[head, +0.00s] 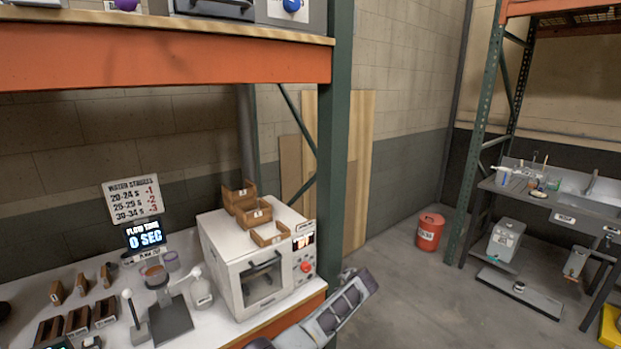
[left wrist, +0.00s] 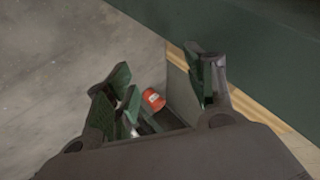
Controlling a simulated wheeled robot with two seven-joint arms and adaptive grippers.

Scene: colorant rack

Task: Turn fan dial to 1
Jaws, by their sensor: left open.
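No dial labelled as a fan dial is readable. A blue round knob (head: 291,5) sits on a grey box at the top edge of the head view, on the upper shelf, partly cut off. A red knob (head: 306,267) is on the front right of the white oven (head: 240,260) on the lower counter. My left gripper (left wrist: 163,72) is open and empty in the left wrist view, fingers apart. In the head view my left arm reaches in low, in front of the counter's right corner, apart from both knobs. My right gripper is not in view.
A green post (head: 343,150) stands beside the shelf (head: 200,64). A red bucket (head: 430,231) stands on the floor and also shows between my fingers in the left wrist view (left wrist: 153,99). A sink bench (head: 560,205) is at the right. The middle floor is clear.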

